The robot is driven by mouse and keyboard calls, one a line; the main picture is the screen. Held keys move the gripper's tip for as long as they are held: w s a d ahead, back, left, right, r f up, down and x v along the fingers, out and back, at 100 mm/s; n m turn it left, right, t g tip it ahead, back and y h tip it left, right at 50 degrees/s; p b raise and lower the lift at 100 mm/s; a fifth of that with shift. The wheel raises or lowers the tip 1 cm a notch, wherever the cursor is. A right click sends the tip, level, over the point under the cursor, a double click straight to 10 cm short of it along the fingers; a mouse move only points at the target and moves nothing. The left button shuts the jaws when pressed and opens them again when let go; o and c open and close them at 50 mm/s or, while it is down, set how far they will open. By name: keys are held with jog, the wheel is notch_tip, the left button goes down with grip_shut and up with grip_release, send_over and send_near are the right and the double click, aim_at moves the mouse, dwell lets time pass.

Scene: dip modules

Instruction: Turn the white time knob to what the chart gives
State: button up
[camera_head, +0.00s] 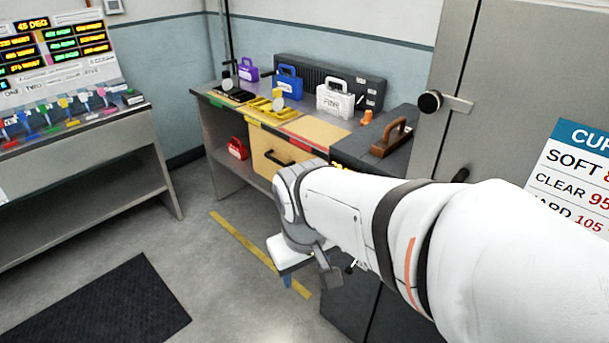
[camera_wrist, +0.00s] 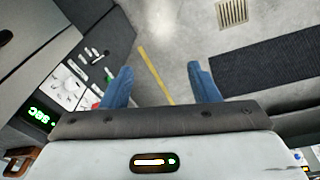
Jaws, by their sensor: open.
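A chart (camera_head: 575,180) hangs at the right edge of the head view, partly cut off. It starts with "CUR" and lists SOFT, CLEAR 95 and a line ending in "ARD 105"; the SOFT number is cut off. My gripper (camera_wrist: 162,82) shows two blue fingers spread wide with nothing between them. In the head view its blue tip hangs low, below my white arm. In the wrist view a dark control panel (camera_wrist: 112,45) with white parts and a green lit display lies left of the fingers. I cannot make out which part is the white time knob.
A bench (camera_head: 222,120) holds purple, blue and white handled modules and a brown-handled dark box. A grey cabinet (camera_head: 500,80) with a black round knob stands right. A sloped display console (camera_head: 60,125) stands left. Floor with a dark mat (camera_head: 95,310) is open.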

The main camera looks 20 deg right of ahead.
jog(key=shift+o, duration=0.2)
jog(key=w+d+f+n+g+h+p, duration=0.1)
jog(key=d+n+g+h, duration=0.2)
jog(key=d, duration=0.3)
jog(key=d+f+n+g+h+p, duration=0.1)
jog(key=d+f+n+g+h, duration=0.1)
jog(key=d, duration=0.4)
jog(key=shift+w+f+n+g+h, duration=0.25)
jog(key=shift+w+n+g+h, duration=0.2)
jog(key=shift+h, duration=0.25)
jog(key=w+d+f+n+h+p, duration=0.3)
jog(key=w+d+n+h, duration=0.2)
jog(key=d+n+h, duration=0.25)
jog(key=w+d+f+n+t+h+p, duration=0.1)
jog(key=w+d+f+n+t+p, duration=0.1)
jog(key=w+f+n+t, duration=0.5)
jog(key=w+d+f+n+t+h+p, duration=0.1)
jog(key=w+f+n+t, duration=0.25)
jog(key=f+n, duration=0.55)
jog(key=shift+n+t, duration=0.4)
jog(key=shift+n, duration=0.3)
jog(key=x, duration=0.2)
jog(key=p+x, duration=0.1)
jog(key=x, duration=0.4)
jog(key=shift+s+d+r+p, duration=0.1)
jog(key=shift+d+r+p, duration=0.15)
jog(key=shift+d+p, duration=0.1)
